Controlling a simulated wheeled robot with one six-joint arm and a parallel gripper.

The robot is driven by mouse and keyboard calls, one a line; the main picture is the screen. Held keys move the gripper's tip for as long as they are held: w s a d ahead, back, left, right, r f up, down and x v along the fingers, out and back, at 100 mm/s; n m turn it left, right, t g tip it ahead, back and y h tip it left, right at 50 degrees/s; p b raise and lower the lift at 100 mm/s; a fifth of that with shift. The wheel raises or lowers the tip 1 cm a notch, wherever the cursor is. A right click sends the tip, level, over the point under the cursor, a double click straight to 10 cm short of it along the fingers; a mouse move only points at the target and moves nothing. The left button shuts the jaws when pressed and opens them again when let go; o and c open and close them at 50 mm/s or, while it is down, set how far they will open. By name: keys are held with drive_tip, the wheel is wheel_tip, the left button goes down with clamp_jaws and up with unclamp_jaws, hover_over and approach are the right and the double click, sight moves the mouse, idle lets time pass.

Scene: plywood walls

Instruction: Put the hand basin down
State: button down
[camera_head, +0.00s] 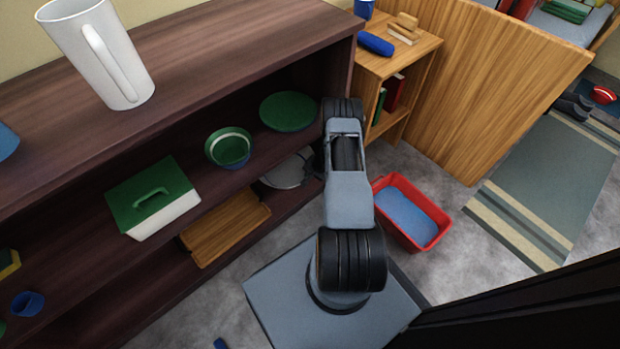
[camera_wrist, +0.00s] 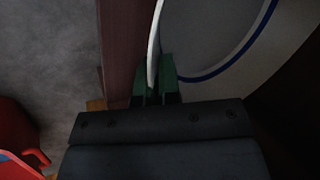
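The hand basin (camera_wrist: 205,50) is pale grey-white with a blue line inside its rim, seen close up in the wrist view. My gripper (camera_wrist: 155,80) has its two green-tinted fingertips on either side of the basin's thin white rim and is shut on it. In the head view the basin (camera_head: 287,173) shows as a pale round shape at the lower shelf level, left of my arm. My arm hides its right part, and the gripper's fingers are mostly hidden there. I cannot tell whether the basin touches the shelf board.
A dark wooden shelf unit (camera_head: 215,50) holds a white pitcher (camera_head: 100,55), green bowl (camera_head: 229,147), green round lid (camera_head: 289,111), green-lidded box (camera_head: 153,200) and wooden tray (camera_head: 226,226). A red tub (camera_head: 432,236) with a blue inside stands on the floor, right of my arm.

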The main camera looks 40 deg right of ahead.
drive_tip(key=shift+f+b, duration=0.3)
drive_tip(key=shift+f, duration=0.9)
drive_tip(key=c, duration=1.3)
unclamp_jaws()
drive_tip(key=shift+c, duration=0.2)
drive_tip(key=shift+r, duration=0.3)
drive_tip(key=p+v, duration=0.4)
drive_tip(key=v, duration=0.7)
drive_tip(key=shift+s+d+r, duration=0.15)
drive_tip(key=shift+s+r, duration=0.1)
